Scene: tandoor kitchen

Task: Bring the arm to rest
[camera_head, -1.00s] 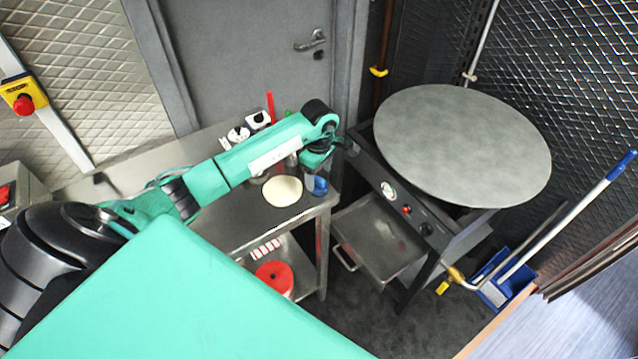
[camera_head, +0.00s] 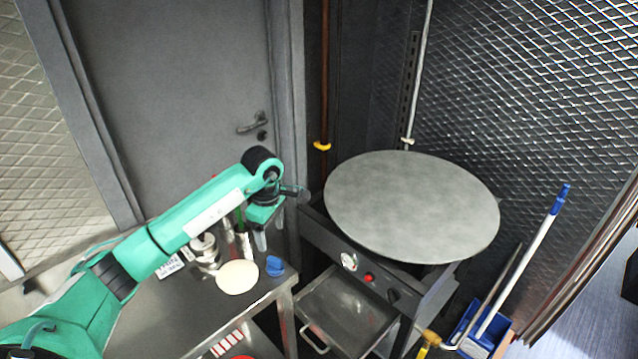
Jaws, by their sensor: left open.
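My left arm comes in from the left and reaches over the steel table. My left gripper (camera_head: 260,238) hangs from its wrist, fingers pointing down, open and apparently empty, above the table's far right part. The fingers are small and partly hidden by the wrist. A pale round dough disc (camera_head: 237,277) lies on the table just below and left of it. A small blue object (camera_head: 274,266) is beside the disc, close below the gripper. My right gripper is not in view.
The steel table (camera_head: 185,305) holds several small containers (camera_head: 204,249) behind the disc. Right of it stands a griddle with a large round grey plate (camera_head: 410,205) and an open drawer (camera_head: 345,315). A grey door (camera_head: 175,90) is behind. A blue dustpan (camera_head: 472,325) is at lower right.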

